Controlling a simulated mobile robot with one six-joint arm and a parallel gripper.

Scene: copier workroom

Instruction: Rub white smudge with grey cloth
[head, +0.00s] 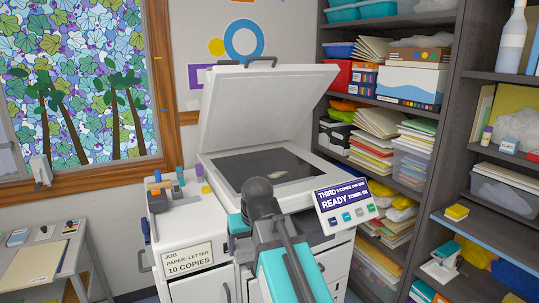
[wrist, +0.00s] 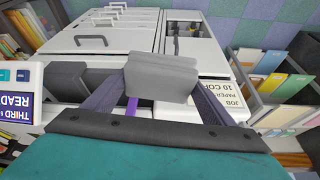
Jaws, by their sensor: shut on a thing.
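The copier (head: 195,222) stands with its lid (head: 265,105) raised. Its dark glass (head: 235,168) is exposed, and a small white smudge (head: 302,174) shows on it, right of centre. In the wrist view my gripper (wrist: 160,92) is shut on the grey cloth (wrist: 162,76), which hangs as a folded pad between the fingers. The copier's front and top edge lie beyond the cloth there; I cannot tell whether the cloth touches anything. In the head view my arm rises in front of the copier, and the gripper and cloth cannot be made out. The smudge is not visible in the wrist view.
A tilted display panel (head: 346,205) stands at the copier's right front. Small coloured blocks (head: 178,178) sit on its left top, above a job sign (head: 188,258). Full shelves (head: 385,100) stand close on the right. A low table (head: 40,258) is at the left.

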